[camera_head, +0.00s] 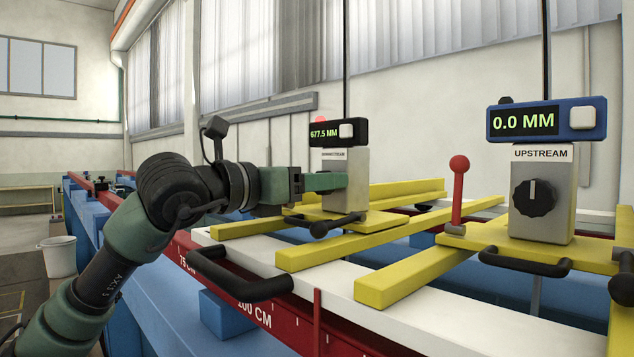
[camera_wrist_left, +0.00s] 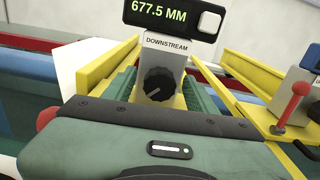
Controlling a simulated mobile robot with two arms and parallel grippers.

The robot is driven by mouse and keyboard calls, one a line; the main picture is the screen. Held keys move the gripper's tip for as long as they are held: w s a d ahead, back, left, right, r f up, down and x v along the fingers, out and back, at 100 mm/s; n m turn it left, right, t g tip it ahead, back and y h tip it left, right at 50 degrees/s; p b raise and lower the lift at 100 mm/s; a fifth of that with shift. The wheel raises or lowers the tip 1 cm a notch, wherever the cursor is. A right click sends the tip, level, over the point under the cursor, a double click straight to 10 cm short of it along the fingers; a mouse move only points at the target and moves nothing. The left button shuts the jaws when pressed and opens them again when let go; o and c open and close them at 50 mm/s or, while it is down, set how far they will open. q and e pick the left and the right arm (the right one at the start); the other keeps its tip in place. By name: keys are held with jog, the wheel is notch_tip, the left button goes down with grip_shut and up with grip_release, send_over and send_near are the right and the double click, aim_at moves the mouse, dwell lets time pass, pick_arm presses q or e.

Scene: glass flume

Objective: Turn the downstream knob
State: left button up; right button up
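The downstream box (camera_head: 328,162) is grey, under a black display (camera_head: 338,132) reading 677.5 MM. Its knob is hidden behind my left gripper (camera_head: 332,181) in the head view. In the left wrist view the black downstream knob (camera_wrist_left: 158,85) shows on the front of the box, below the DOWNSTREAM label (camera_wrist_left: 167,45). My left gripper's green ribbed fingers (camera_wrist_left: 158,92) stand apart, one on each side of the knob, with a gap to it on both sides. I see no contact with the knob. My right gripper is not in view.
The upstream box (camera_head: 543,190), with its own black knob (camera_head: 534,197) and a display (camera_head: 547,119) reading 0.0 MM, stands to the right. A red lever (camera_head: 458,190) rises between the boxes. Yellow rails (camera_head: 330,244) and black handles (camera_head: 252,288) lie around the downstream carriage.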

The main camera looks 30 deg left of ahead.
pick_arm(q)
jog(key=b+v, duration=0.3)
jog(key=v, duration=0.4)
jog(key=shift+s+a, duration=0.15)
jog(key=shift+s, duration=0.25)
jog(key=shift+r, duration=0.1)
dwell(2.2)
